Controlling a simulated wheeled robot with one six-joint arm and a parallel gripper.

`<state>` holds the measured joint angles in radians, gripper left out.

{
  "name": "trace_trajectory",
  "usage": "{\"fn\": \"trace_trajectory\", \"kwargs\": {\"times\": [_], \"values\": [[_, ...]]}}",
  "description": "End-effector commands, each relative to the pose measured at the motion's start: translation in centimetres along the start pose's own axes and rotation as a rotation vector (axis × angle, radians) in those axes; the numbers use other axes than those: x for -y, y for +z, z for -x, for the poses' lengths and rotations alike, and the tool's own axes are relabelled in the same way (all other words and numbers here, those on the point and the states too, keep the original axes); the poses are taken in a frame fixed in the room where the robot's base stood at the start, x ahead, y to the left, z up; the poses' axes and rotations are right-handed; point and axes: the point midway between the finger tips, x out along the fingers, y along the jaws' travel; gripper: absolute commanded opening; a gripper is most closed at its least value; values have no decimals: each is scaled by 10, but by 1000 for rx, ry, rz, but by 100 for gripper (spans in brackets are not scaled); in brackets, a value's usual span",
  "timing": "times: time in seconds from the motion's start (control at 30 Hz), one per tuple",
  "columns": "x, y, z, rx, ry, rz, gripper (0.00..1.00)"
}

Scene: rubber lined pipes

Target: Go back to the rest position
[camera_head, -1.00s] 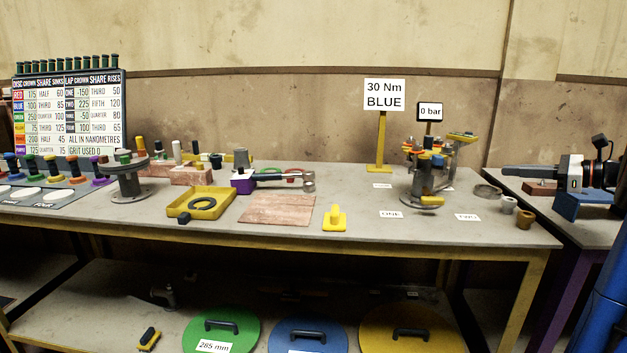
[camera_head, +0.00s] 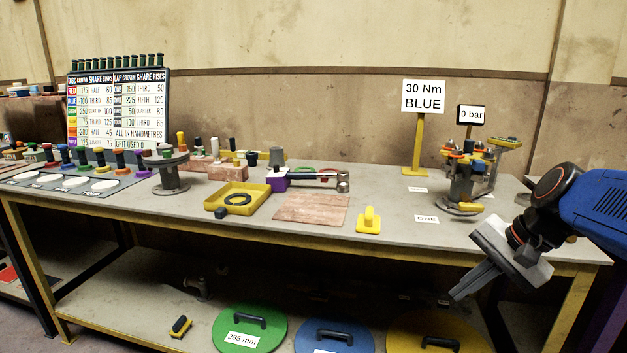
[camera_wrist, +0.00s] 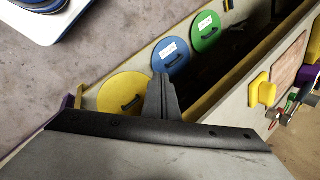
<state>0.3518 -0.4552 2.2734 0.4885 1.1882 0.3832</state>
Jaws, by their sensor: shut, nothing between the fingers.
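My gripper (camera_head: 474,284) hangs at the right in the head view, in front of the bench's right front edge. Its fingers point down and to the left. They are shut together with nothing between them. In the wrist view the closed fingers (camera_wrist: 162,98) appear in the middle, over the bench and its lower shelf. My blue arm link reaches in from the right edge of the head view.
The bench top (camera_head: 330,240) holds a yellow tray (camera_head: 222,212), a yellow handled block (camera_head: 369,221) and a pipe assembly (camera_head: 462,185). A chart board (camera_head: 120,105) stands at the back left.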

Motion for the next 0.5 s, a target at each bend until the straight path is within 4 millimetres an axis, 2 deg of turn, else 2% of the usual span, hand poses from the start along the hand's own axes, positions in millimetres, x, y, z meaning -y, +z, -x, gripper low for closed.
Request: {"fn": "trace_trajectory", "kwargs": {"times": [0.03, 0.2, 0.4, 0.5], "values": [[-10, 15, -5, -22, 30, 92, 0], [-49, 46, -18, -106, 133, 401, 0], [-87, 65, -28, -192, 233, 738, 0], [-99, 68, -31, -223, 265, 856, 0]]}}
